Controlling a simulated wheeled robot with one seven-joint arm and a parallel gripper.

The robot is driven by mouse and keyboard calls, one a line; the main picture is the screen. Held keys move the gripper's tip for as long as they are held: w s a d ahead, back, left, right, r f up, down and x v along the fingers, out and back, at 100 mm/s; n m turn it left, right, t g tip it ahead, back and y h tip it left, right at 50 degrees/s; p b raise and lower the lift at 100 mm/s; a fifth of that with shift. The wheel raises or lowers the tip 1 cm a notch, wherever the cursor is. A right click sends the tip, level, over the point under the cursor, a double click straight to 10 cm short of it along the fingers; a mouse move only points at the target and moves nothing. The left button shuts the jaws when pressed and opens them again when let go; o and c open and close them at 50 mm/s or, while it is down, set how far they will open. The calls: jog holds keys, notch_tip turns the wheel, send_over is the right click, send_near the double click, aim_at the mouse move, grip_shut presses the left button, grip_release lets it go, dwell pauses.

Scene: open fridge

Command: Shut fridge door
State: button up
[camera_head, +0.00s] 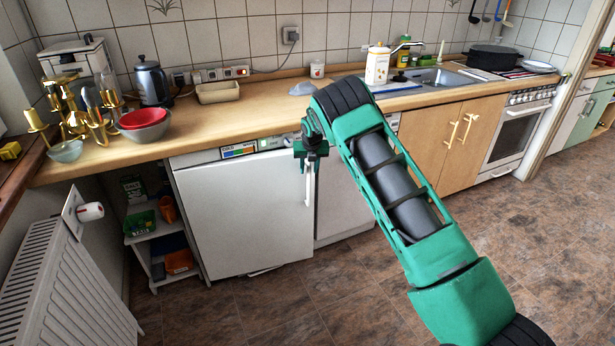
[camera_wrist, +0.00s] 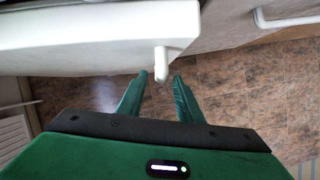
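The fridge is the white under-counter unit with its door (camera_head: 245,215) in the head view. The door front stands slightly forward of the neighbouring white front; how wide any gap is, I cannot tell. Its upright white handle (camera_head: 310,186) is on the right edge. My gripper (camera_head: 309,160) is at the upper end of this handle. In the wrist view, the door (camera_wrist: 80,35) fills the upper left and the handle (camera_wrist: 162,62) points down between my two green fingers (camera_wrist: 160,77). The fingers are apart, one to each side of the handle end. Contact cannot be made out.
A wooden counter (camera_head: 235,115) runs above the fridge, with a red bowl (camera_head: 142,118) and kettle (camera_head: 152,83) on it. A radiator (camera_head: 65,285) and small shelf (camera_head: 165,245) stand left. Another white front (camera_head: 340,195) adjoins at right. The tiled floor (camera_head: 345,300) before the door is clear.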

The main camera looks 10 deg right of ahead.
jog(key=v, duration=0.5)
